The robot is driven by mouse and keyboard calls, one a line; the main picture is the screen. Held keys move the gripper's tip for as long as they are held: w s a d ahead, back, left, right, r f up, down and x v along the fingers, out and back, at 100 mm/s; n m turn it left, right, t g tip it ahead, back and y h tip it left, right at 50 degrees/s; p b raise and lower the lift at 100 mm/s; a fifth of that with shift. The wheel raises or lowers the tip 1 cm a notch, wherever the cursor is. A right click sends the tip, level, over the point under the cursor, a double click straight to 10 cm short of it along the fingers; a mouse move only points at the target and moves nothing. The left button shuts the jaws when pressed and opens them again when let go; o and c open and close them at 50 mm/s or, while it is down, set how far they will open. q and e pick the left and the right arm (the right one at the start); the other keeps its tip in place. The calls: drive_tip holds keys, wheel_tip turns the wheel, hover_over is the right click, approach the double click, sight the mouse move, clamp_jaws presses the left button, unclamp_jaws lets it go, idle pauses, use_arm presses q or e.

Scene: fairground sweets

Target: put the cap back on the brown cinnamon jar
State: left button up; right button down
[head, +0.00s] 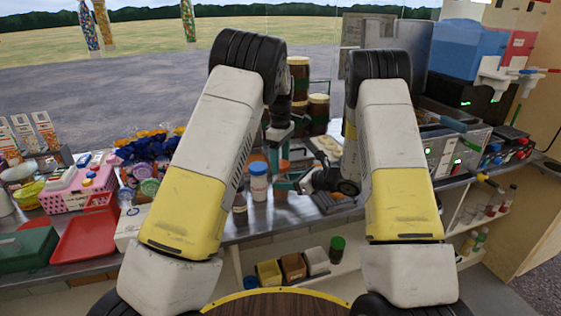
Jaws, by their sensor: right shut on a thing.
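A small dark brown jar (240,208) stands near the counter's front edge, left of a white jar with a blue lid (258,182). It looks like the cinnamon jar, but its label and top are too small to read. My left gripper (282,162) points down at the right of these jars; its opening is unclear. My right gripper (290,184) reaches in from the right, low over the counter and just below the left one. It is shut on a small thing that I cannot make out. I cannot pick out the cap with certainty.
A red tray (85,236) and a pink basket (80,192) stand on the left counter. A dark-topped tray (335,203) lies right of the jars. A shelf below holds small bins (293,267) and a green-lidded jar (337,249).

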use_arm(q)
drive_tip(key=shift+c, duration=1.3)
drive_tip(key=m, duration=0.3)
drive_tip(key=o, duration=1.5)
drive_tip(key=shift+o, duration=0.2)
drive_tip(key=shift+r, duration=0.15)
wheel_tip(320, 180, up, 4)
drive_tip(key=shift+r, duration=0.1)
drive_tip(key=shift+c, duration=0.3)
